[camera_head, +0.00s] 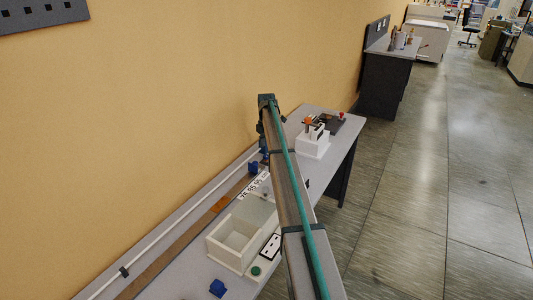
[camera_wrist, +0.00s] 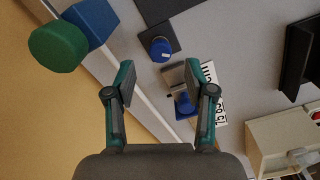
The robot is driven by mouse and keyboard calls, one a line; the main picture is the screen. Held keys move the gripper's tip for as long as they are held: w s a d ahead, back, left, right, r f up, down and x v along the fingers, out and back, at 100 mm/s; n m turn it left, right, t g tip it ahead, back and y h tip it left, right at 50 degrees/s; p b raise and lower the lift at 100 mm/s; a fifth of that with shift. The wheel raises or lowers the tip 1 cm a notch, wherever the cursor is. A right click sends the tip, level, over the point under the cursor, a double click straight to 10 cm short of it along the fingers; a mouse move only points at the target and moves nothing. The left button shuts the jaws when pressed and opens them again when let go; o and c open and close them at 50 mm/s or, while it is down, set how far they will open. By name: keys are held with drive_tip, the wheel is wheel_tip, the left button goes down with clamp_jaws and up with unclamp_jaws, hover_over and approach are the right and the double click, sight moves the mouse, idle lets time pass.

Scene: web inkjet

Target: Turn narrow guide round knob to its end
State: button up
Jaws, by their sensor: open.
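My gripper (camera_wrist: 160,68) is open in the wrist view, with nothing held between its two fingers. A round blue knob (camera_wrist: 160,48) on a dark block lies beyond the gap between the fingertips. A second blue part (camera_wrist: 184,105) with a grey bracket sits beside the right finger, partly covered by it. A green round knob (camera_wrist: 57,45) on a blue block is at the upper left, outside the left finger. I cannot tell for sure which is the narrow guide knob. In the head view, a small blue part (camera_head: 253,168) shows beside the rail, near my arm, which hides the gripper.
A white strip with printed numbers (camera_head: 254,186) lies by the rail. A cream open box (camera_head: 236,240), a green button (camera_head: 256,271) and a blue part (camera_head: 217,288) are nearer. A white device (camera_head: 313,145) stands at the far end. The yellow wall borders the bench.

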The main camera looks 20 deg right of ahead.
sight(267, 156)
wheel_tip(267, 156, up, 7)
idle(0.3)
drive_tip(key=shift+s, duration=0.1)
